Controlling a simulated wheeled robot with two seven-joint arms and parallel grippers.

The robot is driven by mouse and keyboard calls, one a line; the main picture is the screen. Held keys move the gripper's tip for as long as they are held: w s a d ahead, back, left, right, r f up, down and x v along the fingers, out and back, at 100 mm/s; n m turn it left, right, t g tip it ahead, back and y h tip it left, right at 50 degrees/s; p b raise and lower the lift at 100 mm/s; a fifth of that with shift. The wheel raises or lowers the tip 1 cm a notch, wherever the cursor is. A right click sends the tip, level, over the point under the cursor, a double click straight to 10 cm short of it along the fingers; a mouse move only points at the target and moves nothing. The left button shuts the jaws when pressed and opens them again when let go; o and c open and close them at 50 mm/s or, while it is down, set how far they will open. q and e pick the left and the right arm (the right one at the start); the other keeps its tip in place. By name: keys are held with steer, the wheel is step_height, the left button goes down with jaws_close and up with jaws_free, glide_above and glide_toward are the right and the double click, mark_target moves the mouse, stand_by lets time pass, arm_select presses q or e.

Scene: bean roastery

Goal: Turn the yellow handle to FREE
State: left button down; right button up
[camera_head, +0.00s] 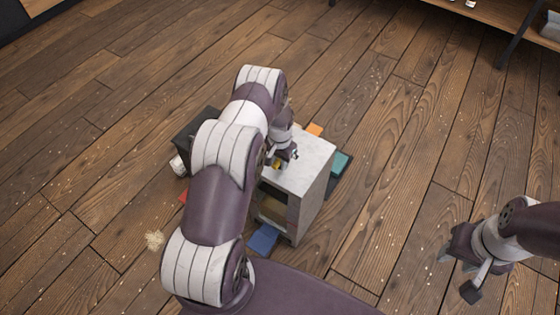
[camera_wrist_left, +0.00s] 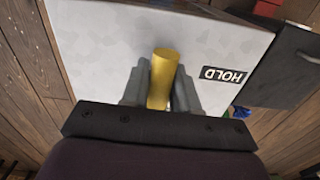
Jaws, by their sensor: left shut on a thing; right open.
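A yellow handle (camera_wrist_left: 164,72) stands on the pale speckled top of a box (camera_head: 312,165). In the left wrist view the handle lies between the two grey fingers of my left gripper (camera_wrist_left: 162,88), which is shut on it. A black HOLD label (camera_wrist_left: 222,75) is on the same pale face, to the right of the handle. No FREE label shows. In the head view my left arm hides much of the box, and only a bit of the yellow handle (camera_head: 277,163) shows by the gripper. My right gripper (camera_head: 458,275) is open and empty over the floor at the lower right.
The box has an open front and stands on a wooden floor (camera_head: 400,150). Orange (camera_head: 314,130), teal (camera_head: 340,162), blue (camera_head: 263,240) and red (camera_head: 183,198) pieces lie around it. A dark part (camera_head: 196,136) is to its left. The floor right of it is free.

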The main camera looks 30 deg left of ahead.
arm_select(q)
steer(key=c, duration=1.8)
jaws_free()
steer(key=shift+m, duration=0.8)
steer(key=shift+c, duration=0.2)
steer(key=o, duration=1)
step_height(320, 180, up, 13)
steer(key=shift+f+p, duration=0.15)
steer(key=shift+p, duration=0.9)
